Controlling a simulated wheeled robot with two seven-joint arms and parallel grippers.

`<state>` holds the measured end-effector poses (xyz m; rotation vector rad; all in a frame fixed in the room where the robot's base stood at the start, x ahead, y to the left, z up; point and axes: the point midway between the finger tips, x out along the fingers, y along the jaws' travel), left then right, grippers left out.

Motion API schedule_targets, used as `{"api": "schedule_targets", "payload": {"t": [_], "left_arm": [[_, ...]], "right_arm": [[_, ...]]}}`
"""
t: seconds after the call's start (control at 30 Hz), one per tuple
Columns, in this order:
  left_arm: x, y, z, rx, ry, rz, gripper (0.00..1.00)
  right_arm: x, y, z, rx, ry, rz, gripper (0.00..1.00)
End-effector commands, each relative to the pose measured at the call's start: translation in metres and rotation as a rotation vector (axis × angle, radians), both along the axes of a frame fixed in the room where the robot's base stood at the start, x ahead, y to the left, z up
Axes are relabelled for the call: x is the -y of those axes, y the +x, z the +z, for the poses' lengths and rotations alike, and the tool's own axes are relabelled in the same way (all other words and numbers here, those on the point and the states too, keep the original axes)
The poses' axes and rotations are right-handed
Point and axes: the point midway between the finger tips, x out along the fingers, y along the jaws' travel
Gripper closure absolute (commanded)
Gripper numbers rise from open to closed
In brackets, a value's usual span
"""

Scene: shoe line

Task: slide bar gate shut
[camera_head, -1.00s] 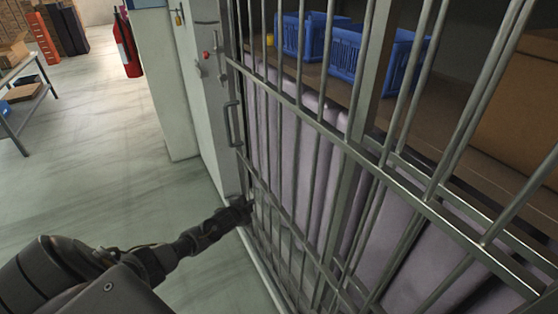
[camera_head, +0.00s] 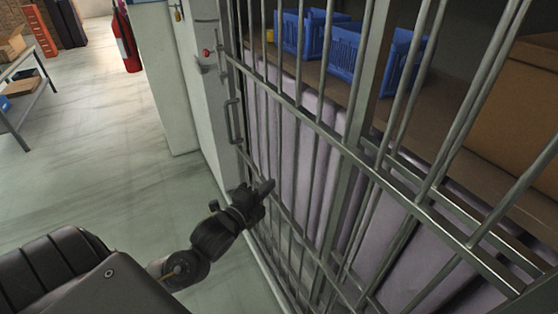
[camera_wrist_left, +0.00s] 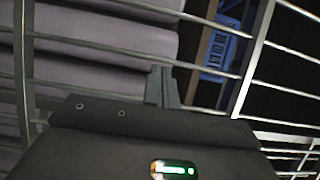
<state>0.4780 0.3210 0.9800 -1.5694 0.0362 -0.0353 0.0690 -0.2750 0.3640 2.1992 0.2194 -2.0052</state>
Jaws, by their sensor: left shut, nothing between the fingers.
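The grey metal bar gate (camera_head: 317,128) spans the middle and right of the head view. Its left edge, with a pull handle (camera_head: 231,121), stands close against the pale wall post; a remaining gap cannot be told. My left gripper (camera_head: 266,187) is shut and empty, at the bars below and right of the handle. It is apart from the handle; whether it touches a bar is unclear. In the left wrist view, its shut fingertips (camera_wrist_left: 161,84) show in front of the gate bars (camera_wrist_left: 105,48). My right gripper is not in view.
Behind the bars are blue crates (camera_head: 368,58), a brown box (camera_head: 515,110) and pale purple padded surfaces. The pale wall post (camera_head: 203,85) carries a red button (camera_head: 206,53). Free floor (camera_head: 110,150) lies left of the gate; a table (camera_head: 28,88) stands beyond.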

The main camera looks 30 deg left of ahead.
Motion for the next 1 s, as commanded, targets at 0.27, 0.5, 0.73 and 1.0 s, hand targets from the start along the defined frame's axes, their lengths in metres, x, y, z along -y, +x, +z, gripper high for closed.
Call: {"api": "schedule_targets", "payload": {"t": [0.27,0.5,0.73,1.0], "left_arm": [[0.002,0.041,0.004,0.004,0.0,0.001,1.0],[0.004,0.091,0.004,0.003,0.0,0.0,1.0],[-0.02,0.106,0.002,-0.001,0.003,-0.001,1.0],[-0.034,0.11,0.0,0.0,-0.001,-0.001,1.0]], "right_arm": [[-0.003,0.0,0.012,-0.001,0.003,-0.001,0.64],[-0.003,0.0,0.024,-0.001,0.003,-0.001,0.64],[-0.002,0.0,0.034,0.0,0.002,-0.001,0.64],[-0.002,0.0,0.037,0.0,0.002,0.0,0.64]]}}
